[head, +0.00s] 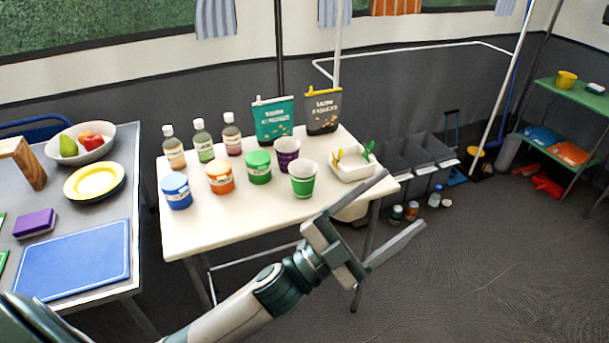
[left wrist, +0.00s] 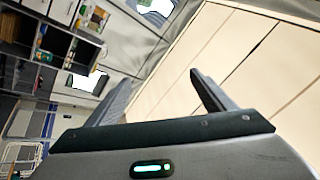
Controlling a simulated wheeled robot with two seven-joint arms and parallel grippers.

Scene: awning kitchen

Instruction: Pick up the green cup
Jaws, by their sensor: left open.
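The green cup (head: 303,180), with a white inside and rim, stands upright near the front right edge of the cream table (head: 230,218). A purple cup (head: 286,153) stands just behind it, and a green-lidded jar (head: 259,168) stands to its left. My left gripper (head: 405,212) is open and empty, to the right of the green cup and apart from it, in front of the table's right end. Its fingers also show in the left wrist view (left wrist: 160,88), spread apart with nothing between them. The green cup is not visible in the left wrist view. My right gripper is not in view.
A white tray (head: 356,175) sits at the table's right corner. Blue-lidded (head: 176,191) and orange-lidded (head: 219,177) jars, several bottles and two pouches share the tabletop. A grey table with a blue board (head: 75,262) stands left. Floor at the right front is clear.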

